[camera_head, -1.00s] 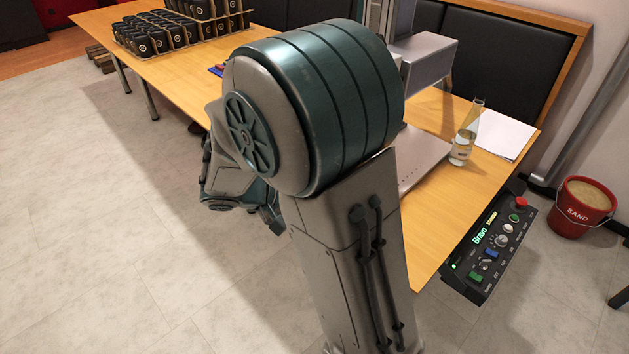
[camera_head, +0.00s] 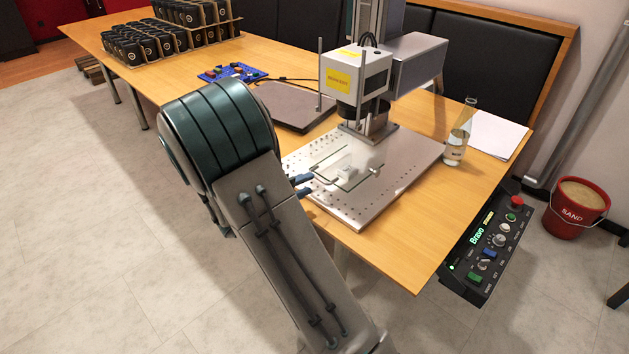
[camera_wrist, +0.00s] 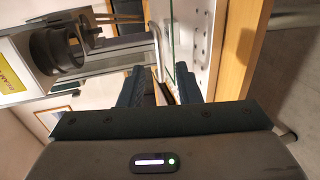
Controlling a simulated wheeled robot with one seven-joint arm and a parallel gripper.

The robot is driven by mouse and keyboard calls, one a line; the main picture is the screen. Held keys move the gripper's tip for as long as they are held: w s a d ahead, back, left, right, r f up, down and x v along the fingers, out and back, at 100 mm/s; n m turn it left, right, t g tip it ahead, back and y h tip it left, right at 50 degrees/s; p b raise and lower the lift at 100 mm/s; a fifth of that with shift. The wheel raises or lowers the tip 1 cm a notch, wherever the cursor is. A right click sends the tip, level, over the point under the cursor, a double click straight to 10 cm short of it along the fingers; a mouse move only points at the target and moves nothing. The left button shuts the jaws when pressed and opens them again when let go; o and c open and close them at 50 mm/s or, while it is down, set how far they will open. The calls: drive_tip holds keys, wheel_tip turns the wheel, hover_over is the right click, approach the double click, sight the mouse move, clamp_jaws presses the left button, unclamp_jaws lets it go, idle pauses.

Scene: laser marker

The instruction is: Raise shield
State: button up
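The clear glass shield (camera_head: 366,172) lies low and flat over the metal work plate (camera_head: 372,212), under the laser head (camera_head: 356,78). A pale bent handle (camera_head: 325,179) is at its near left edge. My gripper (camera_head: 304,186) is beside this handle, level with the shield. In the wrist view my gripper (camera_wrist: 160,88) has its two dark fingers apart. The handle (camera_wrist: 157,48) and the edge-on glass (camera_wrist: 173,35) show ahead, in line with the gap. I cannot tell whether the handle is between the fingertips. A small pale piece (camera_head: 345,170) shows through the glass.
A glass flask (camera_head: 458,140) and white paper (camera_head: 499,135) are at the right. A control panel (camera_head: 484,240) is at the table's right edge. A dark closed laptop-like slab (camera_head: 290,106) and a blue tray (camera_head: 232,73) are behind. Racked black mugs (camera_head: 150,45) stand far left.

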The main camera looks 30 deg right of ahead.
sight(318, 179)
drive_tip(key=shift+x, duration=2.15)
